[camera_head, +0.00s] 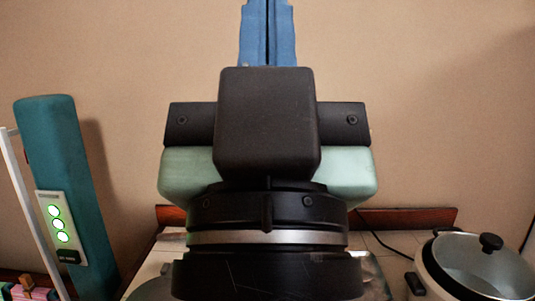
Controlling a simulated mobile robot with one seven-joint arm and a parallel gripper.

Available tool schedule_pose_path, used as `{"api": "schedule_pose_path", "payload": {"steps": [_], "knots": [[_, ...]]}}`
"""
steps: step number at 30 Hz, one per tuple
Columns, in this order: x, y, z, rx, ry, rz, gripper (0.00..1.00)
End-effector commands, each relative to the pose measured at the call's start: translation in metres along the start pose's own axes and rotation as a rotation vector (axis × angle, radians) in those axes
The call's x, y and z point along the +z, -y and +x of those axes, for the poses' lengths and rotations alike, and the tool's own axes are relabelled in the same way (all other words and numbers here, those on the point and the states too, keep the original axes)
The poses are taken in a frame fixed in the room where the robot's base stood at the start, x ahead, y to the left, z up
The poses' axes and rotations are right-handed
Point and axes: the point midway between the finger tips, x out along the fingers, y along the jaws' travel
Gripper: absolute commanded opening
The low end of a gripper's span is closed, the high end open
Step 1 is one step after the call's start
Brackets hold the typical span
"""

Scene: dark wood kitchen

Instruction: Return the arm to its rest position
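My gripper (267,30) fills the middle of the head view, seen from behind. Its two blue fingers point up at the top edge, side by side, with only a thin dark line between them. They look shut, and no object shows between them. The fingertips are cut off by the top of the picture. The black and pale green gripper body and wrist hide much of the counter behind.
A glass-lidded cooker (470,262) with a black knob stands at the lower right on the tiled counter (402,243). A teal post (62,150) with a lit panel stands at the left. A plain beige wall (430,90) is behind.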

Motion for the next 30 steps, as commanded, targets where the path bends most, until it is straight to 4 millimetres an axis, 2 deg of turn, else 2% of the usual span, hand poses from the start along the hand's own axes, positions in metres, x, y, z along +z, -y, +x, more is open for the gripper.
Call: {"api": "schedule_pose_path", "payload": {"steps": [1, 9, 12, 18, 30], "knots": [[-0.022, 0.0, 0.024, 0.0, 0.001, 0.001, 0.0], [-0.075, 0.0, 0.08, -0.001, 0.002, 0.002, 0.0], [-0.089, 0.0, 0.095, -0.001, 0.002, 0.002, 0.0], [-0.102, 0.0, 0.109, -0.002, 0.002, 0.002, 0.0], [-0.1, 0.0, 0.109, -0.001, 0.007, 0.0, 0.0]]}}
